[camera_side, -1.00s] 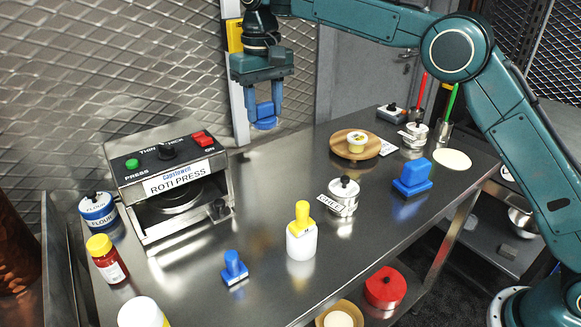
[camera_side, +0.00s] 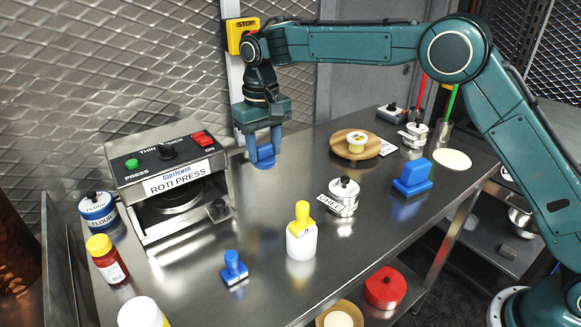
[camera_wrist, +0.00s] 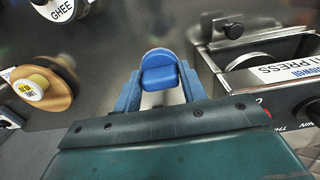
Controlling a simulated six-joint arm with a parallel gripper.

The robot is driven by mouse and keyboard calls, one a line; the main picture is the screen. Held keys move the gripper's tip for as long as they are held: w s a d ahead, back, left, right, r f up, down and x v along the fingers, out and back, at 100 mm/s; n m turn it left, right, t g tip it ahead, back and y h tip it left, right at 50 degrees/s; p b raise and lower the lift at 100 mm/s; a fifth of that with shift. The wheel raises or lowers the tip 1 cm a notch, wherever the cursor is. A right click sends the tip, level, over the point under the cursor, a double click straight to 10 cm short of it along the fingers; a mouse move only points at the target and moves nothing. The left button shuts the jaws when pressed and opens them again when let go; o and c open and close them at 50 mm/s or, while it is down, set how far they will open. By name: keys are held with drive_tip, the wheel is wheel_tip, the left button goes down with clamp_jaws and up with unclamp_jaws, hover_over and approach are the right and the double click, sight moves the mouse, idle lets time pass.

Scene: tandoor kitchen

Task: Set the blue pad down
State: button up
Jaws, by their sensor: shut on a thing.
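My gripper (camera_side: 264,151) is shut on a blue pad (camera_side: 264,163), beside the right rear of the roti press. In the side view the pad is at the lower end of my fingers, low over the steel table (camera_side: 285,195); I cannot tell whether it touches. In the wrist view the blue pad (camera_wrist: 160,75) sits between the two blue fingers of my gripper (camera_wrist: 158,88). Its underside is hidden.
The roti press (camera_side: 170,180) stands just left of my gripper. Two other blue items, a small stamp-like one (camera_side: 234,268) and a larger block (camera_side: 412,179), stand on the table. A ghee pot (camera_side: 343,196), a yellow-capped bottle (camera_side: 301,238) and a wooden plate (camera_side: 341,151) stand to the right.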

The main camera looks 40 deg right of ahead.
drive_tip(key=shift+f, duration=5.35)
drive_tip(key=o, duration=1)
drive_tip(key=shift+f, duration=0.15)
wheel_tip(320, 180, up, 12)
drive_tip(key=shift+r, duration=0.1)
drive_tip(key=shift+r, duration=0.1)
